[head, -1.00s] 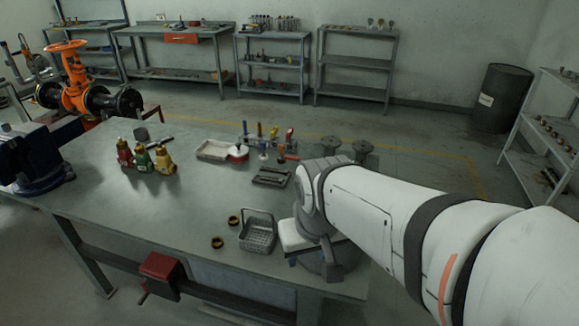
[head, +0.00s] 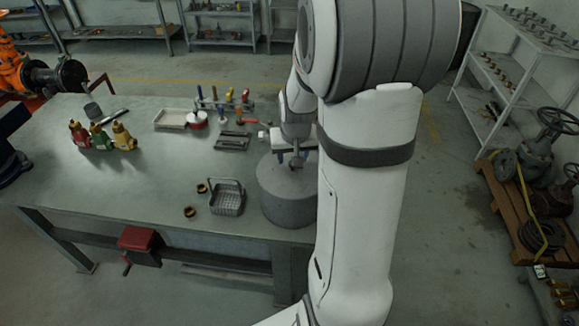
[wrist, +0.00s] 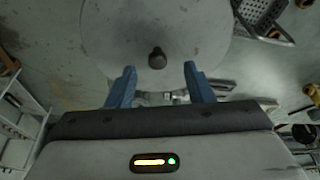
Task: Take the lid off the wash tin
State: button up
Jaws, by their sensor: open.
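The wash tin (head: 288,205) is a grey round drum at the right end of the bench. Its flat grey lid (head: 277,178) is on top. In the wrist view the lid (wrist: 115,35) fills the upper middle, with a dark round knob (wrist: 157,58) standing on it. My gripper (wrist: 160,78) is open, its two blue fingers apart. The knob appears just beyond the fingertips, roughly centred between them; I cannot tell the height gap. In the head view my gripper (head: 291,157) is over the lid, and my arm hides the tin's right side.
A grey wire basket (head: 227,198) stands just left of the tin, with brass rings (head: 190,212) beside it. Dark grey trays (head: 233,141) and a rack of coloured-handled tools (head: 222,104) lie behind. Red, green and yellow bottles (head: 100,136) stand further left.

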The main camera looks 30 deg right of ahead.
aim_at(282, 181)
jog(key=shift+d+p+x, duration=0.2)
jog(key=shift+p+x, duration=0.4)
jog(key=shift+x, duration=1.8)
jog(key=shift+w+r, duration=0.1)
jog(key=shift+w, duration=0.1)
jog(key=shift+c, duration=0.5)
grip_shut()
